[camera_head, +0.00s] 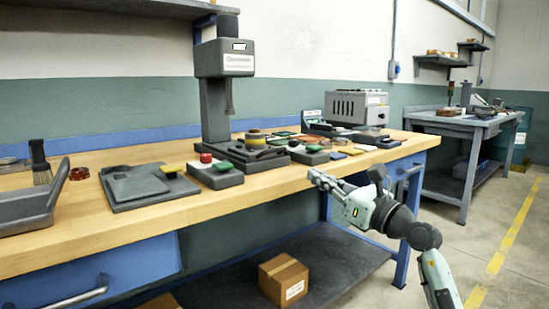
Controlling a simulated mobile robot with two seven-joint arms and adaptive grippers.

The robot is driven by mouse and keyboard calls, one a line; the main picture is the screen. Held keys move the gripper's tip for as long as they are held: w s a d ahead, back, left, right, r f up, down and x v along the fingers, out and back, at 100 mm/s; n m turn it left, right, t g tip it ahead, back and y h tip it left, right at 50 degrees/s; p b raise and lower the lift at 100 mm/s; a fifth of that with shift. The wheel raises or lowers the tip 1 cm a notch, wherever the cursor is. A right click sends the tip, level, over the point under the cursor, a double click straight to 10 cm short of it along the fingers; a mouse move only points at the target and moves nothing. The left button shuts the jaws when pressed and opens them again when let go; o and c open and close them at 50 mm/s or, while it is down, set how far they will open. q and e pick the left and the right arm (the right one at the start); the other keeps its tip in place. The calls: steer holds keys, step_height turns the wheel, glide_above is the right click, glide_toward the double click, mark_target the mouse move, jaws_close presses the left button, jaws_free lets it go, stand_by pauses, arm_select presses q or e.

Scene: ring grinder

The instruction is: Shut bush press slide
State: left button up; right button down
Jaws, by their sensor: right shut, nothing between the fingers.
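A grey press (213,95) with a tall column and a boxy head stands at the back of the wooden workbench (75,222). A blue drawer front (95,272) with a metal handle is under the bench at the lower left. My right gripper (316,179) is shut and empty, just off the bench's front edge, right of the press. My left gripper is out of view.
A cardboard box (283,280) sits on the lower shelf. Open floor lies at the right, before a second bench (455,124).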

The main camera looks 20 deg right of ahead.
steer(key=x, duration=1.1)
steer(key=shift+w+r, duration=0.1)
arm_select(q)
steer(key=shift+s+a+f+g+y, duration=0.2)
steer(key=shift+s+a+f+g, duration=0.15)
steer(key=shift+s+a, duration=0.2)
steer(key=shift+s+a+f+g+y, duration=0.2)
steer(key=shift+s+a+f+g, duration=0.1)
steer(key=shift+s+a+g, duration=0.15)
arm_select(e)
steer(key=shift+w+a+r, duration=0.1)
steer(key=shift+w+a, duration=0.2)
steer(key=shift+w, duration=0.3)
arm_select(q)
steer(key=shift+p, duration=0.3)
arm_select(e)
steer(key=shift+w, duration=0.1)
